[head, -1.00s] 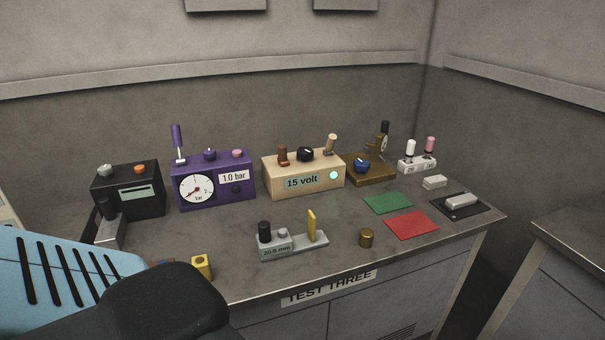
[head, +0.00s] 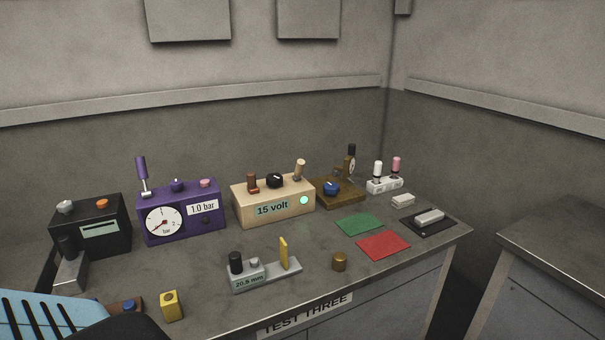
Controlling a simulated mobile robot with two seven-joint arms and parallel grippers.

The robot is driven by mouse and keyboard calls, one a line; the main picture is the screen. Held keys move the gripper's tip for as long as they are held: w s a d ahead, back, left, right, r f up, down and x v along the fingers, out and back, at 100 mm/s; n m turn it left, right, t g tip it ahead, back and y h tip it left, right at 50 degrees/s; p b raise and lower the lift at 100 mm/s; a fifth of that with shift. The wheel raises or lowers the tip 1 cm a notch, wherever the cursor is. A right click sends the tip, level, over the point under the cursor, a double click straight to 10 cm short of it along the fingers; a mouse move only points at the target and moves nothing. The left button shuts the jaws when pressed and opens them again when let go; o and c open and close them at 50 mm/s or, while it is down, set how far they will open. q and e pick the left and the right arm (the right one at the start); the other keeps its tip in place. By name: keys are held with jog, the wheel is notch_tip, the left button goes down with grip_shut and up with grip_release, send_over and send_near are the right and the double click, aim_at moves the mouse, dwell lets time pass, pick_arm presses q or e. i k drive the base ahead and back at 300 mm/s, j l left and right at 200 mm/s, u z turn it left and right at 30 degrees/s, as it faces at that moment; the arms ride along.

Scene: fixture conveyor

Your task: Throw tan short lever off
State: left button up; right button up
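The tan short lever (head: 299,169) stands up from the right end of the top of a tan box (head: 272,205) labelled "15 volt". It leans a little to the right. A green-white lamp (head: 304,200) on the box's front looks lit. A brown lever (head: 252,183) and a black knob (head: 275,180) are on the same box top. A light blue and black part of my own body fills the lower left corner, apart from the tan box. Neither gripper's fingertips show.
A purple gauge box (head: 180,212) and a black box (head: 90,228) stand left of the tan box. A brown base (head: 340,192) with a blue knob stands right of it. A grey fixture (head: 264,275) lies in front. Green (head: 359,225) and red (head: 383,246) mats lie to the right.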

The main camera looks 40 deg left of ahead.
aim_at(299, 169)
jog(key=i+l+u, duration=0.15)
jog(key=i+l, duration=0.55)
jog(key=u, duration=1.35)
